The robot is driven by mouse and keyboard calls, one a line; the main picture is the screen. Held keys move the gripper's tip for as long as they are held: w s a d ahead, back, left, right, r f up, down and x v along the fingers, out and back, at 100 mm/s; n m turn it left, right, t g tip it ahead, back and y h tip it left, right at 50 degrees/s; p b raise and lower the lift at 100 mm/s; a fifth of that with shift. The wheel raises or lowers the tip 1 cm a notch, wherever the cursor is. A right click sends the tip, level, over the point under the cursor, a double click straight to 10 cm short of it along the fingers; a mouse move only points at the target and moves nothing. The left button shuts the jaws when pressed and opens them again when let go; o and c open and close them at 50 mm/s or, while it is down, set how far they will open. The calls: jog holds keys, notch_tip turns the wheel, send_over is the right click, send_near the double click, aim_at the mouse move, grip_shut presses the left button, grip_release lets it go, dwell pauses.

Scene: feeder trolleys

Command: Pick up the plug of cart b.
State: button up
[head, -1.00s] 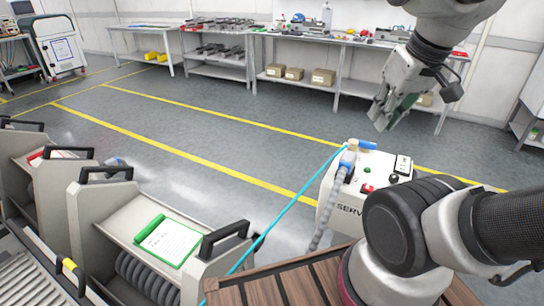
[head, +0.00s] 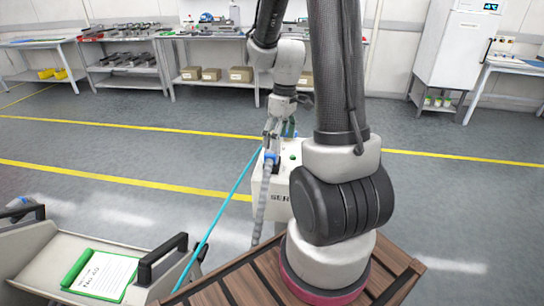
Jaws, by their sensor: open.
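A blue plug (head: 270,158) on a grey corrugated hose (head: 264,195) sits at the left of the top of a white service box (head: 271,184). Which cart it belongs to I cannot read here. My gripper (head: 279,134) points down just above the plug, its fingers open and nothing seen between them. I cannot tell whether the fingers touch the plug, and my arm hides the box's right part. A cart (head: 40,285) with a black handle and a green-framed card (head: 101,275) stands at the lower left; no letter is legible on it.
A cyan cable (head: 222,211) runs from beside the plug down to the lower left. A wooden slatted top (head: 225,290) lies in front. Benches with small cardboard boxes (head: 211,75) line the back wall. The grey floor is clear to the right.

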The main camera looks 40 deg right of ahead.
aim_at(272, 152)
jog(key=shift+w+d+r+n+t, duration=0.1)
jog(key=shift+w+r+n+t, duration=0.1)
jog(key=shift+w+n, duration=0.25)
jog(key=shift+w+d+r+n+t, duration=0.1)
jog(key=shift+w+n+t, duration=0.1)
jog(key=shift+w+n, duration=0.55)
jog(key=shift+n, duration=0.2)
jog(key=shift+w+d+n, duration=0.1)
jog(key=shift+w+n, duration=0.05)
jog(key=shift+n, duration=0.25)
jog(key=shift+f, duration=0.2)
jog(key=f, duration=0.5)
jog(key=a+f, duration=0.1)
jog(key=f, duration=0.1)
jog(key=shift+w+f, duration=0.15)
jog(key=shift+w, duration=0.15)
jog(key=c, duration=1.5)
jog(key=shift+o, duration=0.2)
notch_tip(272, 152, up, 13)
